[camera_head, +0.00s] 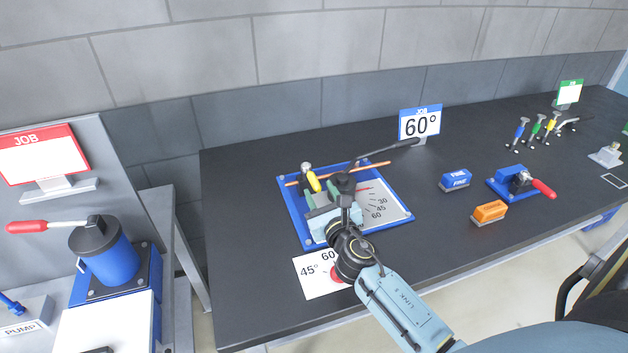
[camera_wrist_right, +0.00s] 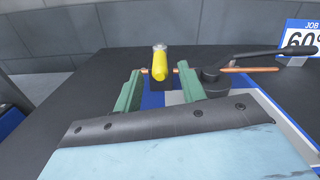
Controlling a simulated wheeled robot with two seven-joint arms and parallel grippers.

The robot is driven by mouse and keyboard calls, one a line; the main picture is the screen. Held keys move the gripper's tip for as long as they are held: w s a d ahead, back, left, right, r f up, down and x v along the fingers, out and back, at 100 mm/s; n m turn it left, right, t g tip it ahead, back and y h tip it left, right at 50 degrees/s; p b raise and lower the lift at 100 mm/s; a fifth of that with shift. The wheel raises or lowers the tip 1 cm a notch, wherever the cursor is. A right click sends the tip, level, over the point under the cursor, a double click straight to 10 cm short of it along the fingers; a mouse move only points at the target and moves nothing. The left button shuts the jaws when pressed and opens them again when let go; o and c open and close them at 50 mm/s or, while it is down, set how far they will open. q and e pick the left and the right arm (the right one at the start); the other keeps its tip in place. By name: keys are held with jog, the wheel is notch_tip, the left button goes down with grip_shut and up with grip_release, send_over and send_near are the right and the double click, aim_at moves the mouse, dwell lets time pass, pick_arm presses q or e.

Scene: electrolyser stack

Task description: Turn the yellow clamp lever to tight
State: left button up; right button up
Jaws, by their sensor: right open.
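The yellow clamp lever (camera_head: 313,180) stands at the back of the tube bender's blue base plate (camera_head: 291,226), by a copper tube (camera_head: 373,165). In the right wrist view the yellow lever (camera_wrist_right: 159,68) points toward the camera, between the two green fingers. My right gripper (camera_head: 317,190) is open, with a finger on either side of the lever and gaps visible. Whether a fingertip touches the copper tube (camera_wrist_right: 236,70) cannot be told. My arm hides part of the bender. My left gripper is not in view.
The bender's black handle (camera_head: 384,149) reaches right, toward a 60° job sign (camera_head: 420,123). A white angle card (camera_head: 314,276) lies in front. Blue (camera_head: 455,180) and orange (camera_head: 489,212) blocks and a red-handled toggle clamp (camera_head: 514,183) stand right. Bare black table lies between them.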

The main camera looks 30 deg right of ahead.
aim_at(314, 183)
jog(key=x, duration=0.4)
jog(key=shift+w, duration=0.4)
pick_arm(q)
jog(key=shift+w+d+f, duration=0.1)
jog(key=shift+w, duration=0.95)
pick_arm(e)
grip_shut()
